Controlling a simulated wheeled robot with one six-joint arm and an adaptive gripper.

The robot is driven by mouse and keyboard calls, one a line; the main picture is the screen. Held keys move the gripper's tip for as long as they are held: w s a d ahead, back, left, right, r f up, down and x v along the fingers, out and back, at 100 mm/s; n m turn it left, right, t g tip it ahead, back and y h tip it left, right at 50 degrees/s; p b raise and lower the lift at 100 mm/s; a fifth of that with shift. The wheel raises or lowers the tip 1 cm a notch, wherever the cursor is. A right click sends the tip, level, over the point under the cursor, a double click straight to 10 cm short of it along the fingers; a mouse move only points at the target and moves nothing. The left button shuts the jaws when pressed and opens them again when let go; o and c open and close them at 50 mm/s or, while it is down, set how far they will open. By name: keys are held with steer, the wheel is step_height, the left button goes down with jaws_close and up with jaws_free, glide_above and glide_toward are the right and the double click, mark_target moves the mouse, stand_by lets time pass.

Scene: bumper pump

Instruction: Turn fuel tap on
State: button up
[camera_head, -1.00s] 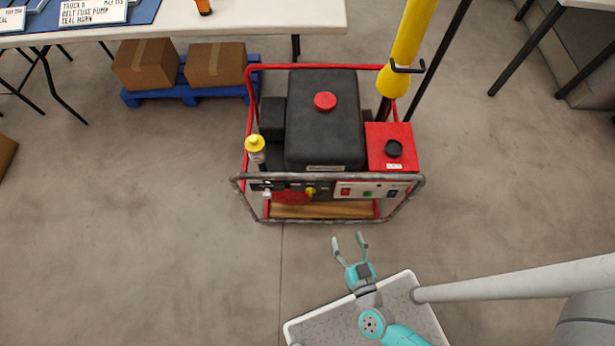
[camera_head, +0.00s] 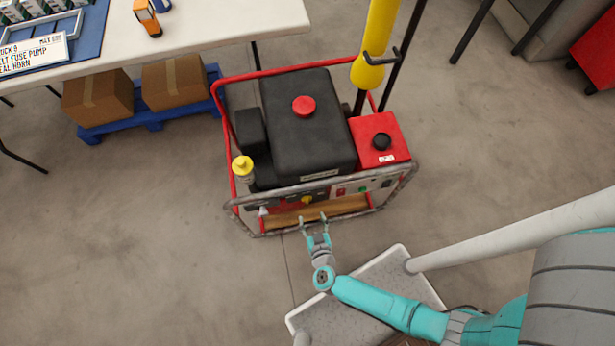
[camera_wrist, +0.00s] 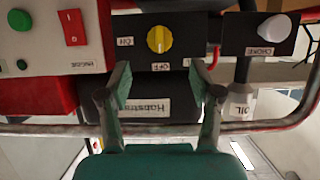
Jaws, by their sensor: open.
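The fuel tap is a yellow round knob (camera_wrist: 159,39) on a black panel, with an ON label to its left and an OFF label just below it in the wrist view. In the head view the knob (camera_head: 307,200) shows small behind the front frame bar. My gripper (camera_wrist: 160,84) is open and empty, its two fingers spread to either side below the knob, not touching it. In the head view my gripper (camera_head: 313,219) is at the front of the red-framed pump (camera_head: 315,120).
A metal frame bar (camera_head: 300,190) crosses the pump's front. In the wrist view a red switch (camera_wrist: 72,27) and a green button (camera_wrist: 20,20) sit left, and a white choke knob (camera_wrist: 274,28) right. A table (camera_head: 200,25) stands back left.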

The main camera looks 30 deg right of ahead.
mark_target(308, 203)
steer(key=shift+x, duration=3.95)
steer(key=c, duration=1.1)
